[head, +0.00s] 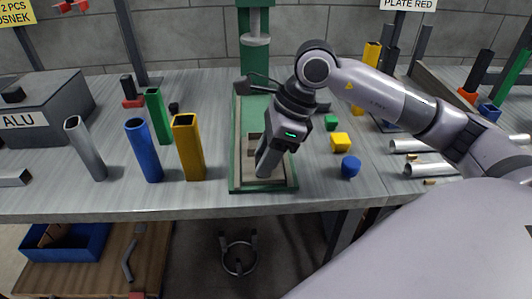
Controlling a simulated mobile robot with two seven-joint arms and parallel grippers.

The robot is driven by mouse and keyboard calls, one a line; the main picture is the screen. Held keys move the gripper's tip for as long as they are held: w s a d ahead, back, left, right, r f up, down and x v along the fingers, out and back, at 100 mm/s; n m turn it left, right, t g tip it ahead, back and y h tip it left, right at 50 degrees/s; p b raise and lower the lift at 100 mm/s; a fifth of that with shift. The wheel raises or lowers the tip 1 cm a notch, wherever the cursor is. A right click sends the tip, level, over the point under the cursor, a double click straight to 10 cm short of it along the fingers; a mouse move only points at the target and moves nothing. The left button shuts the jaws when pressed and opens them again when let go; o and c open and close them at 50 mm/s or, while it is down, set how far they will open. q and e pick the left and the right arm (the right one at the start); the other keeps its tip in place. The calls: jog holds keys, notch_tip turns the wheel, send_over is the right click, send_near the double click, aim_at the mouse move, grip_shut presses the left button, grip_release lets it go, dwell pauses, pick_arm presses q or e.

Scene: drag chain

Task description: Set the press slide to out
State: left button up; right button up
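The green press (252,65) stands at the middle of the bench, with an upright column and a grey ram above a long green-rimmed base (234,180). A beige-brown block with a dark recess, which looks like the press slide (252,145), sits in the front half of the base. My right gripper (264,170) points down over the front of the base, just right of this block. Its fingers hide part of the block, and I cannot tell contact or finger opening. My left gripper is not in view.
Grey (86,150), blue (144,152), green (158,118) and yellow (189,150) tubes stand left of the press. A grey ALU box (50,95) stands at far left.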

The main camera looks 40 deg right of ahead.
jog(key=shift+o, duration=1.2)
jog(key=shift+s, duration=0.15)
jog(key=v, duration=0.7)
jog(key=shift+p, duration=0.3)
jog(key=shift+s, duration=0.1)
